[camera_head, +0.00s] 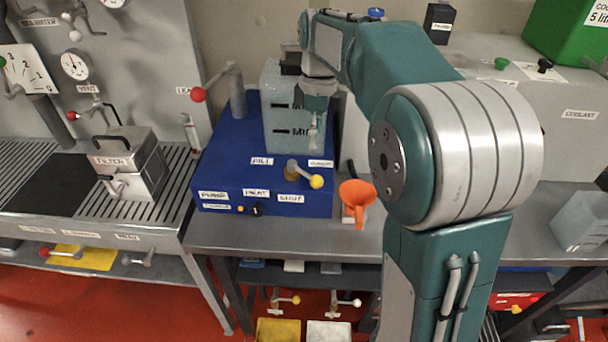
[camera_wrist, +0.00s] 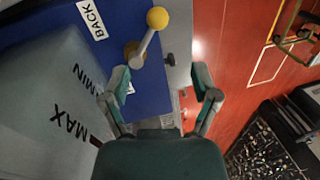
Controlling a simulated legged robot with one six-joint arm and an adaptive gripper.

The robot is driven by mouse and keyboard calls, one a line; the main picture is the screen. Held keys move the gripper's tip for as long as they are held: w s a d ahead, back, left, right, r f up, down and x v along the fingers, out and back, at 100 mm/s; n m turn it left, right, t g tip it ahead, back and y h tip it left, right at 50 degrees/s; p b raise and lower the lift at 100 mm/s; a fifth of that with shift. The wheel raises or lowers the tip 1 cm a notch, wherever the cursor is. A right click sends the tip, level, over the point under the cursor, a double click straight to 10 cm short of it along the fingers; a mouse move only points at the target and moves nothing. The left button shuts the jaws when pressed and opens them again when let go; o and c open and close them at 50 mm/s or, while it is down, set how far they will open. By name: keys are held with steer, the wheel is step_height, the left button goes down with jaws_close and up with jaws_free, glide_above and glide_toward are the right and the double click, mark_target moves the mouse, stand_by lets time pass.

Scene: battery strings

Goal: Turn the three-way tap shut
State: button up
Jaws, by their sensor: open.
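The three-way tap (camera_head: 303,173) is on the blue unit, with a brass body, a grey lever and a yellow knob (camera_head: 316,181). Its lever points right and slightly down in the head view, near the BACK label (camera_head: 320,163). The SHUT label (camera_head: 290,198) is in front of the tap and the FILL label (camera_head: 262,161) is behind it to the left. My gripper (camera_head: 313,142) hangs above and behind the tap, in front of the translucent tank. In the wrist view my gripper (camera_wrist: 160,75) is open and empty; the tap lever (camera_wrist: 147,42) lies beyond the fingertips, apart from them.
The translucent tank (camera_head: 283,135) with MAX and MIN marks stands close beside my gripper. An orange funnel (camera_head: 357,196) stands right of the blue unit (camera_head: 222,170). A red-knobbed lever (camera_head: 215,87) rises at the unit's back left. The bench front (camera_head: 270,235) is clear.

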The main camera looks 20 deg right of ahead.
mark_target(316, 176)
steer(key=f, duration=0.3)
steer(key=d+f, duration=0.1)
steer(key=f, duration=0.1)
steer(key=shift+s+d, duration=0.1)
steer(key=shift+s, duration=0.3)
steer(key=f, duration=0.1)
steer(key=a+f, duration=0.1)
steer(key=f, duration=0.1)
steer(key=s+f, duration=0.1)
steer(key=f, duration=0.1)
steer(key=shift+a+f, duration=0.25)
steer(key=shift+a, duration=0.1)
steer(key=shift+d+f, duration=0.1)
steer(key=shift+d, duration=0.3)
steer(key=c, duration=0.8)
steer(key=shift+a, duration=0.15)
jaws_close()
